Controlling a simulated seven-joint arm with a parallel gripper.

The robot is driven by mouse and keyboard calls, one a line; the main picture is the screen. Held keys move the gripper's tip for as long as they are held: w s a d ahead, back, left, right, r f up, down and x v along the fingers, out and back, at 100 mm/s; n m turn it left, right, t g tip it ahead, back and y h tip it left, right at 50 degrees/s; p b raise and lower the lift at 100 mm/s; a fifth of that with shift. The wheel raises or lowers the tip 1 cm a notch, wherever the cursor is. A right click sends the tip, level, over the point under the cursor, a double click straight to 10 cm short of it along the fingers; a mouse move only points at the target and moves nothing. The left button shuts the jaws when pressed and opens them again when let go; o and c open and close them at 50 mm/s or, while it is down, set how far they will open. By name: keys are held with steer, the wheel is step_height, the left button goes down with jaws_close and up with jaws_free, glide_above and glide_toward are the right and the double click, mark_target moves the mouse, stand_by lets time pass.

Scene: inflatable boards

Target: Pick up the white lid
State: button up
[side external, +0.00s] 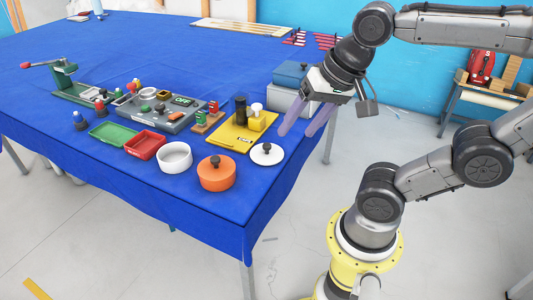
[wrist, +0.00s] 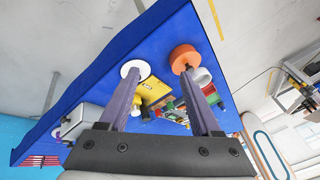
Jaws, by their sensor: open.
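The white lid (side external: 267,157) is a flat round disc with a dark knob on top. It lies on the blue table near its right edge, right of the orange pot. It also shows in the wrist view (wrist: 135,65), just past the tip of the left finger, which partly covers it. My gripper (side external: 298,133) has two long purple fingers, spread apart with nothing between them. In the side view the fingertips hang above and to the right of the lid, apart from it. In the wrist view the gripper (wrist: 161,74) is also open and empty.
An orange lidded pot (side external: 214,178) and a white round pot (side external: 172,163) stand left of the lid. A yellow board (side external: 228,137) with dark and yellow pieces lies behind it. Grey-blue boxes (side external: 290,100) stand at the right edge. The table's front corner is clear.

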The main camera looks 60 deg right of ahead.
steer(key=w+d+r+m+g, duration=0.1)
steer(key=w+d+r+m, duration=0.1)
steer(key=w+m, duration=0.45)
steer(key=m+g, duration=0.4)
steer(key=m, duration=0.8)
glide_above(267, 144)
step_height(267, 144, down, 6)
steer(key=r, duration=0.1)
step_height(267, 144, down, 14)
steer(key=shift+a+r, duration=0.1)
steer(key=shift+r, duration=0.1)
jaws_close()
